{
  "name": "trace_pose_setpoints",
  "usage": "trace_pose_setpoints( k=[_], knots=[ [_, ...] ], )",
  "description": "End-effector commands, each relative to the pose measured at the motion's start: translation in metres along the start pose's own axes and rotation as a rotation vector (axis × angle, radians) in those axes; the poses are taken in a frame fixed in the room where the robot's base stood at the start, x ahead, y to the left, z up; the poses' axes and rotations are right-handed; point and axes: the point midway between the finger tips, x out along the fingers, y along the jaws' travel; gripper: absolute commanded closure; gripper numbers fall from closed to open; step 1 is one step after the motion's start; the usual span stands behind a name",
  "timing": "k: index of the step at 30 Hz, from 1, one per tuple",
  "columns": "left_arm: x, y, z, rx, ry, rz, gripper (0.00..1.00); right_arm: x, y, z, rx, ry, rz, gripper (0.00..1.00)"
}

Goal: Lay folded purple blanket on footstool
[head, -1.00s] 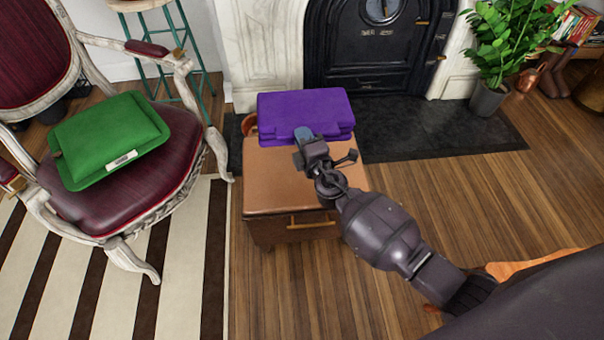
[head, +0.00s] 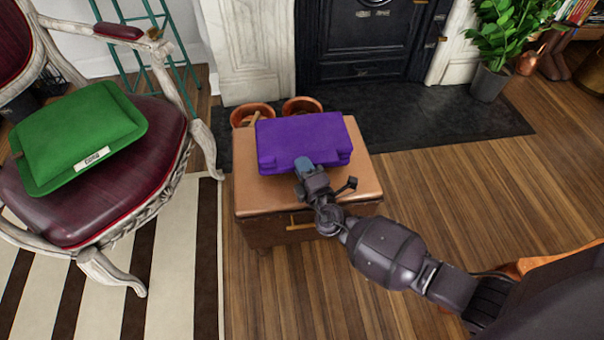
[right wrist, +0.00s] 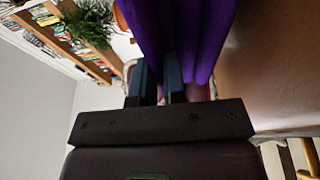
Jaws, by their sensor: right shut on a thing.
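The folded purple blanket (head: 303,140) is over the top of the brown footstool (head: 262,197), nearer its back half. My right gripper (head: 304,165) is shut on the blanket's front edge. In the right wrist view the purple folds (right wrist: 175,40) hang between and around the fingers (right wrist: 158,85), close beside the brown stool top (right wrist: 265,60). I cannot tell whether the blanket's underside rests fully on the top. My left gripper is in no view.
A carved chair with a dark red seat (head: 130,185) stands at the left, a green cushion (head: 78,135) on it. Two terracotta pots (head: 302,106) are behind the footstool, before the black fireplace (head: 365,45). A potted plant (head: 490,75) stands at the back right. Wood floor at right is clear.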

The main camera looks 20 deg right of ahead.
Motion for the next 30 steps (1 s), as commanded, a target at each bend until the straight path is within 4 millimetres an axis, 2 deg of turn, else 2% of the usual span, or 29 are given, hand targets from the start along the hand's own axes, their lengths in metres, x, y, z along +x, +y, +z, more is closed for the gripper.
trace_pose_setpoints(
  k=[1,4,18,19,24,30],
  knots=[
    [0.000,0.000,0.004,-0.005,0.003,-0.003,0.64,-0.003,-0.015,0.000,-0.003,0.001,-0.009,1.00],
    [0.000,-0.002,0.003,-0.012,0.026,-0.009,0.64,-0.003,-0.025,-0.001,-0.003,0.001,-0.007,1.00],
    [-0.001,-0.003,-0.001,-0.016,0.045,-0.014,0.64,0.000,-0.027,0.000,-0.002,0.001,-0.001,1.00],
    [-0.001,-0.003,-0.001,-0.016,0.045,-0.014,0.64,-0.001,-0.029,0.000,-0.001,0.001,-0.004,0.87],
    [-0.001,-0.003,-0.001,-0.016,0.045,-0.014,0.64,-0.001,-0.029,0.000,0.000,0.001,-0.004,0.63],
    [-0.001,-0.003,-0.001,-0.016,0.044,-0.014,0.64,-0.001,-0.029,0.000,0.000,0.001,-0.004,0.63]
  ],
)
